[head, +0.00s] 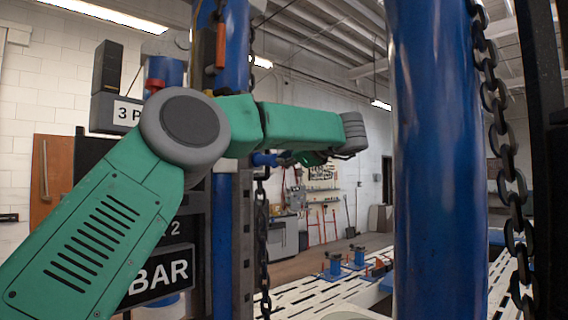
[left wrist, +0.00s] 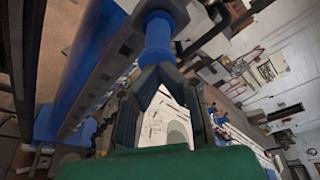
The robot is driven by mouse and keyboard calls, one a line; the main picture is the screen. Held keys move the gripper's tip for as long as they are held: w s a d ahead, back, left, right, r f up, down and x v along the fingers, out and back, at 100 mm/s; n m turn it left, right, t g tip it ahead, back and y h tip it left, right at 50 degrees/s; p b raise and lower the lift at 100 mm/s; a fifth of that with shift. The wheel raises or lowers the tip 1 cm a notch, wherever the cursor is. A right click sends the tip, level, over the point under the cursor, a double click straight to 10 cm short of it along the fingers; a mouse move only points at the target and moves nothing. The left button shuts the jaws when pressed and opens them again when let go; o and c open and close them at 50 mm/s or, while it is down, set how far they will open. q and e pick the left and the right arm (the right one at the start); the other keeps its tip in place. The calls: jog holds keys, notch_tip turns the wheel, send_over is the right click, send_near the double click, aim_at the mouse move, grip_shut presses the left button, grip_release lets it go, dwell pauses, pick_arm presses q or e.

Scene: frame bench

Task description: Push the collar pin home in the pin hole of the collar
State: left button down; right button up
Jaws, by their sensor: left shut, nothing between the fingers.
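My left gripper (head: 290,158) hangs below the end of my green left arm and points left. It is shut and empty. A small blue piece (head: 264,159), likely the collar pin, lies just left of its fingertips, by the upright. In the left wrist view a blue cylinder (left wrist: 158,38) stands right in front of the shut fingertips (left wrist: 156,72); they look close to or touching its end. My right gripper is not in view.
A large blue post (head: 440,160) with a hanging chain (head: 507,150) stands at the right. Another blue post (head: 221,240), a dark holed upright (head: 243,240) and a chain (head: 262,240) stand behind my arm. A slotted white bench top (head: 345,290) lies low.

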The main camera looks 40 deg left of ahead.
pick_arm(q)
jog(key=v, duration=1.3)
jog(key=shift+w+d+f+b, duration=0.15)
jog(key=shift+w+f+b, duration=0.15)
jog(key=shift+b, duration=0.1)
